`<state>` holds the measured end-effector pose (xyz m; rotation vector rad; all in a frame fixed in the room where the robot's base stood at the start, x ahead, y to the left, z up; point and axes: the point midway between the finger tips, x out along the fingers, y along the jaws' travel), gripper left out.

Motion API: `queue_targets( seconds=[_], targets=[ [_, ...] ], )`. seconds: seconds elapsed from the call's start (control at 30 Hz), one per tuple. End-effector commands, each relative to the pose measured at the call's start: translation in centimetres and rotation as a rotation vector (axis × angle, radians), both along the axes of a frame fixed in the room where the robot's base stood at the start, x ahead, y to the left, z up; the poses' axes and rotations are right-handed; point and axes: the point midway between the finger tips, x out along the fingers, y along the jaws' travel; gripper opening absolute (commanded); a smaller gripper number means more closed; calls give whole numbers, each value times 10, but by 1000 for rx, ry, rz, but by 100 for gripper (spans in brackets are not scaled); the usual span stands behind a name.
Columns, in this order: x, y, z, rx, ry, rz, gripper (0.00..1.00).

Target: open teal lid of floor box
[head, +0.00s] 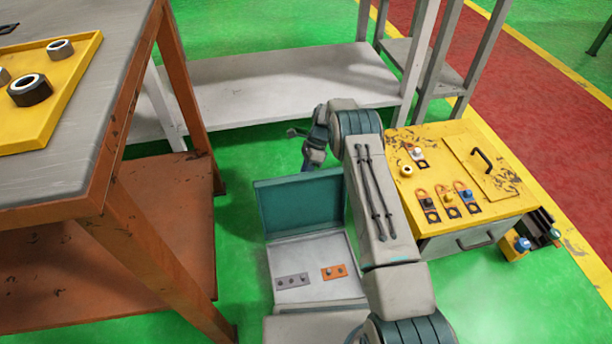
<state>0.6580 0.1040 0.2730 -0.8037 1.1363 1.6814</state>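The floor box (318,252) stands on the green floor in the middle of the head view, with a pale grey inside. Its teal lid (300,208) is raised and stands up at the back edge of the box, leaving the inside exposed. My arm passes over the right side of the box and hides part of the lid and the box's right edge. My gripper (305,146) is beyond the lid's top edge, small and partly turned away. It appears apart from the lid. Its finger opening is not clear.
Inside the box lie a grey strip (292,281) and an orange piece (334,271). A yellow-topped cabinet (440,225) stands to the right. An orange-legged workbench (95,170) is close on the left. A white low shelf (290,80) stands behind.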

Motion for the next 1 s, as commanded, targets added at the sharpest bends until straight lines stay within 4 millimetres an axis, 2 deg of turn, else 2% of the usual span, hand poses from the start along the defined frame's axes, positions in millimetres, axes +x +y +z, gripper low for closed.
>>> queue_targets(
  seconds=[0.03, 0.3, 0.43, 0.7, 1.0],
  targets=[
    [4, -4, 12, 0, -4, -3, 34],
    [28, -31, 69, -2, -7, -10, 34],
    [37, -41, 91, -4, -6, -11, 34],
    [45, -49, 108, -4, -3, -11, 34],
    [46, -49, 110, -4, -3, -11, 34]
  ],
)
